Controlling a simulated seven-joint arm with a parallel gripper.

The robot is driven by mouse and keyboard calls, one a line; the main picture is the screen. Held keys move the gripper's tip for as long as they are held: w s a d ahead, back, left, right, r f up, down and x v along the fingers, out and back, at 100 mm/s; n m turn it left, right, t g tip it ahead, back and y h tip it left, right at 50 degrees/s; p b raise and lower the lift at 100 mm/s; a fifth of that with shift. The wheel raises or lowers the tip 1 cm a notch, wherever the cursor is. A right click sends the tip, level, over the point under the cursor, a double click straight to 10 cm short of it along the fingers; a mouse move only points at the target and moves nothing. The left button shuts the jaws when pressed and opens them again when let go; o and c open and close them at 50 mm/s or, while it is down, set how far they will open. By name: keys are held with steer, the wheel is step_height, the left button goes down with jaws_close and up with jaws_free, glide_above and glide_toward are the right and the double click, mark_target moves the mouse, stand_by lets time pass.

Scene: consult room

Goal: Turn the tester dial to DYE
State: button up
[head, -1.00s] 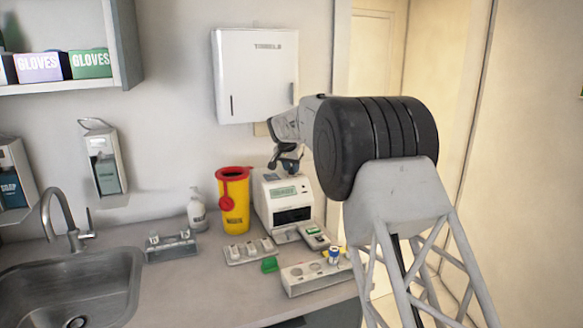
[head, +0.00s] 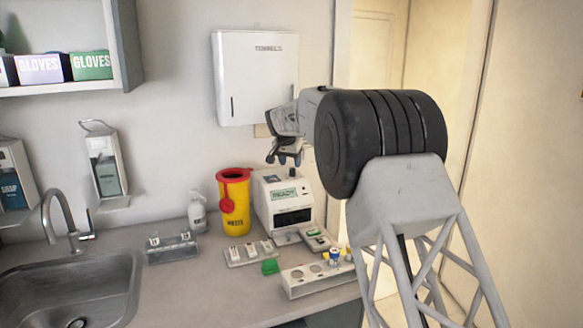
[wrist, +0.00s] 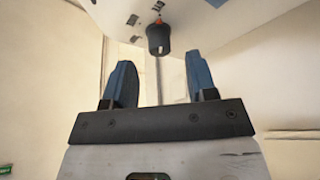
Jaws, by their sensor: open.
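The tester (head: 284,205) is a white machine on the counter with a lit screen that seems to read READY. Its dial (wrist: 159,38) shows in the wrist view as a black knob with a pale mark and an orange-red tip, on a white panel (wrist: 205,20) with small printed labels too small to read. My gripper (head: 283,160) is above the tester's top in the head view. In the wrist view my gripper (wrist: 160,75) has two blue fingers spread apart and empty. The dial lies beyond the fingertips, between their lines, apart from them.
A yellow sharps bin (head: 235,205) stands close left of the tester. In front are a small tray (head: 250,253), a green piece (head: 270,267), a handheld device (head: 317,238) and a white rack (head: 315,280). A towel dispenser (head: 255,80) hangs on the wall behind.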

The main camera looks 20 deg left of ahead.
steer(key=shift+v, duration=2.15)
